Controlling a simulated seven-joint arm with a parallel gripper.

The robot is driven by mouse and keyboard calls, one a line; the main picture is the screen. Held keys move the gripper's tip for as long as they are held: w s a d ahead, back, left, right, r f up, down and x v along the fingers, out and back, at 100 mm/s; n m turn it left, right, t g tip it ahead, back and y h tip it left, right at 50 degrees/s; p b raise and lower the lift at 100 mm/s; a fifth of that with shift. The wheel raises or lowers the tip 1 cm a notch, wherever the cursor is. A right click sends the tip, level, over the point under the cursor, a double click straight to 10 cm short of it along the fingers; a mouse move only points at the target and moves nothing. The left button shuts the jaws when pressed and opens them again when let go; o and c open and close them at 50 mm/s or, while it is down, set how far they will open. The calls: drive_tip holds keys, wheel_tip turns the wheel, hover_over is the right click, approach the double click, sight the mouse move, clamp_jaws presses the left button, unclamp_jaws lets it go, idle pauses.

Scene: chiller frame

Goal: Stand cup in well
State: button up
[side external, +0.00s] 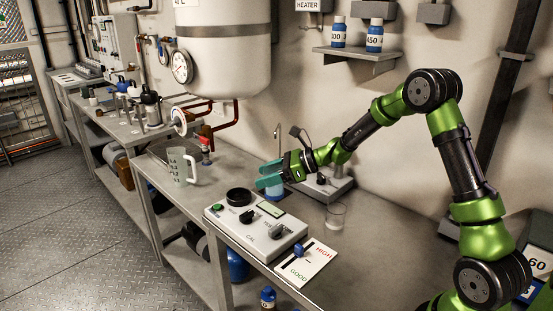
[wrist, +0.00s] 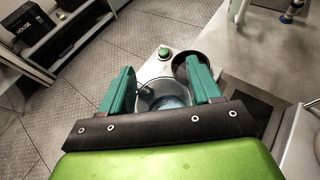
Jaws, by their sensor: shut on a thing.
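My gripper (side external: 268,179) has teal fingers and is shut on a clear cup (side external: 274,191) with bluish contents. In the wrist view the cup (wrist: 165,97) sits between the two fingers (wrist: 162,80), and I look down into its round mouth. In the side view the fingers partly hide the cup. The well is a black round ring (side external: 239,196) on top of a pale control box (side external: 222,219). The gripper and cup are to the right of the well and look raised above the box. In the wrist view the well (wrist: 186,60) shows just beyond the right finger.
The box carries a green button (side external: 217,208), a small display (side external: 270,208) and knobs. A HIGH/GOOD gauge card (side external: 318,262) lies in front. A clear beaker (side external: 336,216) stands at right, a pale jug (side external: 180,167) at left. A tank (side external: 225,50) hangs behind.

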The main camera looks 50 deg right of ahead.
drive_tip(key=s+a, duration=0.3)
drive_tip(key=shift+n+g+y, duration=0.3)
drive_tip(key=shift+n+y, duration=0.2)
drive_tip(key=shift+w+a+f, duration=0.1)
drive_tip(key=shift+w+f, duration=0.75)
drive_tip(key=shift+w, duration=1.6)
drive_tip(key=shift+w+a+f, duration=0.1)
drive_tip(key=shift+w+f, duration=0.7)
drive_tip(key=shift+w, duration=1.7)
drive_tip(key=shift+w+f, duration=0.85)
drive_tip(key=shift+w, duration=1.6)
drive_tip(key=shift+f, duration=0.15)
drive_tip(key=o, duration=1.2)
drive_tip(key=shift+o, duration=0.2)
